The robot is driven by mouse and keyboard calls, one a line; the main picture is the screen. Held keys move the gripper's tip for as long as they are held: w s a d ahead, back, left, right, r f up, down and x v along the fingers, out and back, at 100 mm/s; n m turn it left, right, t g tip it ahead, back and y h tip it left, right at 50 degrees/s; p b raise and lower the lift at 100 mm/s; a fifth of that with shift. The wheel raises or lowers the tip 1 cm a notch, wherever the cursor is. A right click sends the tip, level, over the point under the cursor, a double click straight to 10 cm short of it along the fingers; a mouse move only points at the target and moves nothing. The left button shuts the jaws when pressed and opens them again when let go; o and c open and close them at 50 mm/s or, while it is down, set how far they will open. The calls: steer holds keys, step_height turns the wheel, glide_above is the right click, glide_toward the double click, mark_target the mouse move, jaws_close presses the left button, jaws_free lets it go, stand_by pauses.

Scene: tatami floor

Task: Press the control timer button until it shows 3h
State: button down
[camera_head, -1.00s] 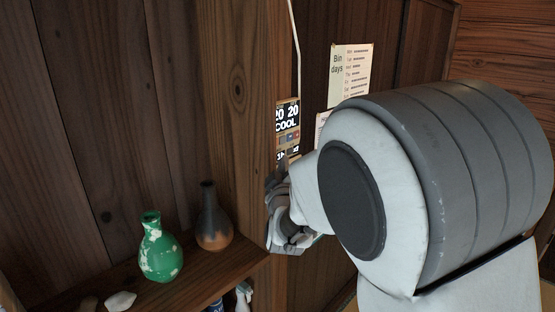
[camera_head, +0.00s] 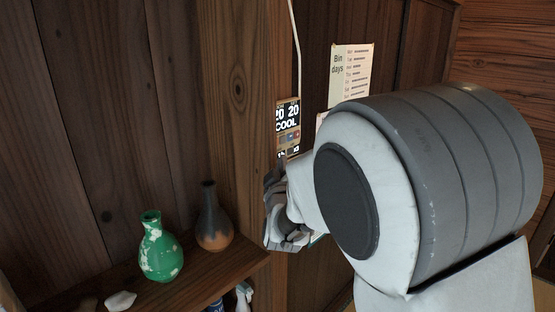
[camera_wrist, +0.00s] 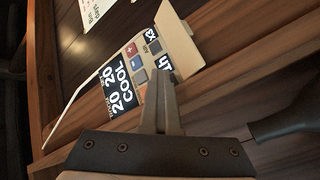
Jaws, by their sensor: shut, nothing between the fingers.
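The control (camera_head: 288,117) is a small upright panel on the wooden post, with a dark screen reading "20 20 COOL". It also shows, turned sideways, in the wrist view (camera_wrist: 122,88). There, a row of small buttons (camera_wrist: 137,62), one red and one blue, runs beside the screen. A second dark readout (camera_wrist: 167,66) ends in "h"; its digit is partly hidden by my fingers, so I cannot read it surely. My gripper (camera_wrist: 158,74) is shut and empty, its tips over the lower part of the panel. I cannot tell whether they touch a button.
A "Bin days" sheet (camera_head: 350,75) hangs on the wall right of the post. A green vase (camera_head: 160,248), a dark brown vase (camera_head: 213,218) and a white stone (camera_head: 121,300) stand on the shelf (camera_head: 222,268) at lower left. A cable (camera_head: 296,40) runs above the control.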

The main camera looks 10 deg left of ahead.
steer(key=shift+w+a+r, duration=0.15)
steer(key=shift+a+r, duration=0.1)
steer(key=shift+a, duration=0.55)
stand_by(0.8)
steer(key=shift+s+d+f+b, duration=0.2)
steer(key=shift+s+f+b, duration=0.1)
steer(key=shift+f+b, duration=0.1)
steer(key=s+d, duration=0.1)
steer(key=d, duration=0.1)
steer(key=s+d+b, duration=0.1)
steer(key=s+d, duration=0.1)
steer(key=shift+s+d+r, duration=0.1)
stand_by(0.5)
steer(key=shift+d, duration=0.1)
stand_by(0.3)
